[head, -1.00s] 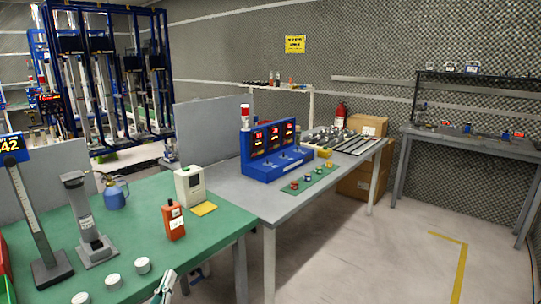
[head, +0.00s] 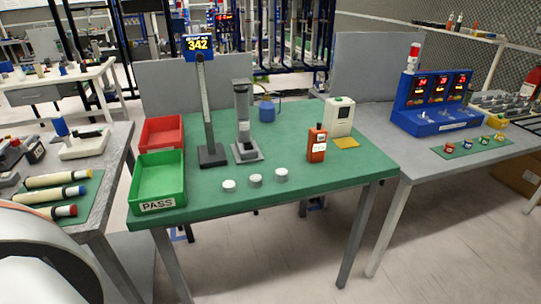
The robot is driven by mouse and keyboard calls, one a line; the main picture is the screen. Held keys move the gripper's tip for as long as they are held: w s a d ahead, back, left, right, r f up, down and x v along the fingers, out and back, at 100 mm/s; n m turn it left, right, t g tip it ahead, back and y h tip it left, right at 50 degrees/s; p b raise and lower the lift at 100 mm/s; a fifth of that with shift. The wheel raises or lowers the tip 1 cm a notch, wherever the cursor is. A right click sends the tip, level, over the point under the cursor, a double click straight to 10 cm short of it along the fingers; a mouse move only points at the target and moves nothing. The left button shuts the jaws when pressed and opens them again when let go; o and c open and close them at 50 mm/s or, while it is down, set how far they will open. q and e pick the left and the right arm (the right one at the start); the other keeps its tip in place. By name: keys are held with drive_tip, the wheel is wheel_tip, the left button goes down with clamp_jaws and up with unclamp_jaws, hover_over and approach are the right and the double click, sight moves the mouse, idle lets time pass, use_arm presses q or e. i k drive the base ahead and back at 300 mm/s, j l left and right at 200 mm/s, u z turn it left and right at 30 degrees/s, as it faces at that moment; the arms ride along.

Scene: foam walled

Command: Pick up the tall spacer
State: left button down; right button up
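Three small white round spacers stand in a row near the front of the green-topped table: a left one (head: 229,186), a middle one (head: 255,180) and a right one (head: 281,175). They look close in height, and I cannot tell for sure which is the tall one. Neither of my grippers shows in the head view, so nothing is seen touching the spacers.
On the green table (head: 330,178) are a green PASS tray (head: 157,204), a red tray (head: 161,131), a height gauge (head: 207,110), a grey stand (head: 243,125) and an orange meter (head: 317,146). A side bench (head: 110,165) is left; a grey bench with a blue console (head: 432,105) is right.

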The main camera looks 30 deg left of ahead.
sight(282, 174)
drive_tip(key=u, duration=1.25)
drive_tip(key=i+j+z, duration=0.2)
drive_tip(key=i+j, duration=0.2)
